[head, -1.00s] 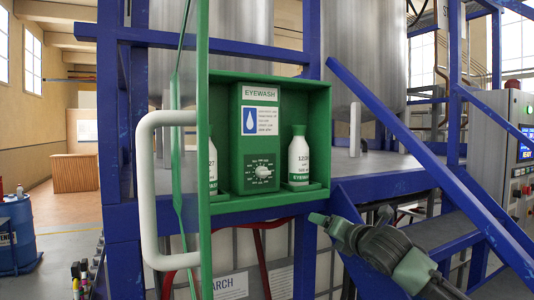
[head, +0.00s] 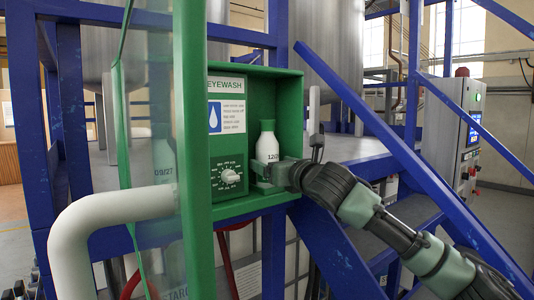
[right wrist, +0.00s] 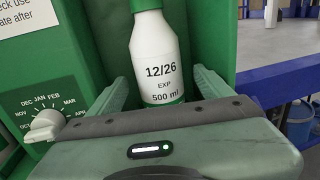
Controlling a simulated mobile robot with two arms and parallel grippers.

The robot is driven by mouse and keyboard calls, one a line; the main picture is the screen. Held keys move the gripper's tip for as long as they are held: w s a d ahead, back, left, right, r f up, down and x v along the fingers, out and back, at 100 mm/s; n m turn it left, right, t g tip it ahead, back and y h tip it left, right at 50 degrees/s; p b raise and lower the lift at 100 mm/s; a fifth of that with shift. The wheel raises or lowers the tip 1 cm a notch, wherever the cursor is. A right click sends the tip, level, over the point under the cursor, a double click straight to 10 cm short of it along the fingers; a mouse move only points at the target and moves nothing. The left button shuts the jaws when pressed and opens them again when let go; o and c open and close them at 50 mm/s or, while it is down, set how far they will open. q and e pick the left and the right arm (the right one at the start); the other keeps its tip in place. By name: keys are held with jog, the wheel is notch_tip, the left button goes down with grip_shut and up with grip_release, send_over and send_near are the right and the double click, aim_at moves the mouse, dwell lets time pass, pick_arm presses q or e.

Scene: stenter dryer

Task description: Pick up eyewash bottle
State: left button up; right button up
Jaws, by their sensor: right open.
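A white eyewash bottle (head: 267,145) with a green cap stands upright at the right side of the green eyewash cabinet (head: 291,112). In the right wrist view the bottle (right wrist: 155,60) reads "12/26 EXP 500 ml". My right gripper (head: 262,170) reaches into the cabinet at the bottle's lower part. In the right wrist view its open fingers (right wrist: 160,90) stand on either side of the bottle; I cannot tell whether they touch it. The bottle's base is partly hidden by the gripper. My left gripper is not in view.
A dial (head: 231,176) sits left of the bottle. Blue stair rails (head: 400,150) rise at the right. A control cabinet (head: 462,130) stands farther back.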

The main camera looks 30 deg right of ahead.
jog(key=shift+w, duration=1.1)
jog(key=shift+s, duration=0.2)
jog(key=shift+c, duration=0.9)
jog(key=c, duration=1.5)
jog(key=shift+d+r, duration=0.1)
jog(key=shift+r, duration=0.05)
grip_shut()
